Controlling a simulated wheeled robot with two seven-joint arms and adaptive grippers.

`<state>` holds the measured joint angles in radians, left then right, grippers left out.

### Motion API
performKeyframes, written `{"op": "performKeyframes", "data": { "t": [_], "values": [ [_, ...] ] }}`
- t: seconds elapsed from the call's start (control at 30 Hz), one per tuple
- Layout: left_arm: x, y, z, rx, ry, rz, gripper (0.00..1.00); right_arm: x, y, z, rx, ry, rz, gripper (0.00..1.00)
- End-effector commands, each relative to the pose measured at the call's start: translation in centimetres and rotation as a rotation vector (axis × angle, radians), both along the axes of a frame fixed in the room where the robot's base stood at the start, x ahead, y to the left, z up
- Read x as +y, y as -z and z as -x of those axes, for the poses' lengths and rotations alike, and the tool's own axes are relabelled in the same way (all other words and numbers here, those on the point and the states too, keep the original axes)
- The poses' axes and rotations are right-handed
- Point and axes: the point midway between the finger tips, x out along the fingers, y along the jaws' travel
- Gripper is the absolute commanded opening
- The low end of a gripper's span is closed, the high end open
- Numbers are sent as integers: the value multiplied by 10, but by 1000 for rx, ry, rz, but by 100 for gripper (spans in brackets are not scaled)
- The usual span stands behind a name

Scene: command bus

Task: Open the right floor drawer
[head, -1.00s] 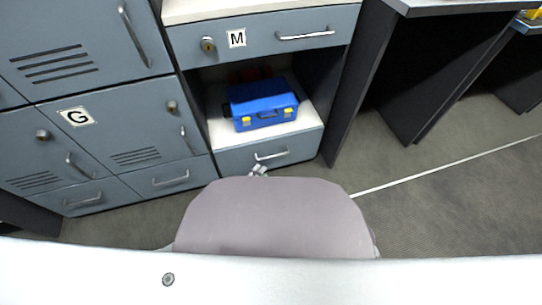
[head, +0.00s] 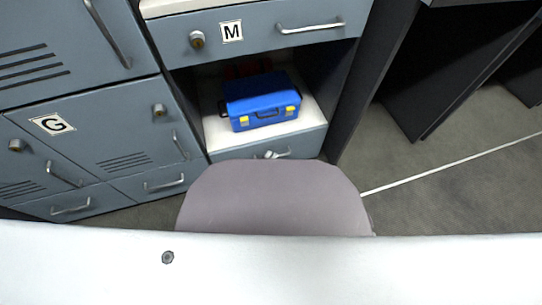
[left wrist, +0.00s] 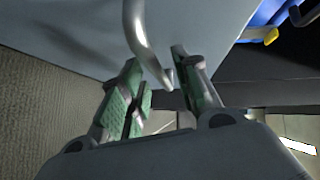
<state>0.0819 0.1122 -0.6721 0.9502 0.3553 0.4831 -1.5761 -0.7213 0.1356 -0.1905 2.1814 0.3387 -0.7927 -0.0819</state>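The right floor drawer (head: 310,143) is a blue-grey front below the blue case, and it looks shut. Its curved metal handle (head: 284,153) is partly hidden; the handle also shows large in the left wrist view (left wrist: 141,40). In the left wrist view, my left gripper (left wrist: 160,85) is open, with green-padded fingers on either side of the handle's end. I cannot tell whether they touch it. My right gripper is not in view.
A blue case (head: 262,103) sits on the white shelf above the drawer. Drawer M (head: 262,30) is above it. Cabinet G (head: 90,140) and other low drawers (head: 150,184) stand left. A dark panel (head: 372,75) borders the right; grey floor is clear beyond.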

Motion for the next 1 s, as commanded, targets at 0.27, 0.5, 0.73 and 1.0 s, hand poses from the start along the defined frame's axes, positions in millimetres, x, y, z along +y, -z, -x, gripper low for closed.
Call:
{"op": "performKeyframes", "data": {
  "t": [0.27,0.5,0.73,1.0],
  "values": [
    [-4,1,0,1,0,0,32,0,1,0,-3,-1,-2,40],
    [-4,1,0,0,0,1,28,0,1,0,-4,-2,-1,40],
    [-4,1,0,0,0,0,0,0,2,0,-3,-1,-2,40],
    [-4,1,0,1,0,0,0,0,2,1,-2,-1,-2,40]
  ]
}}
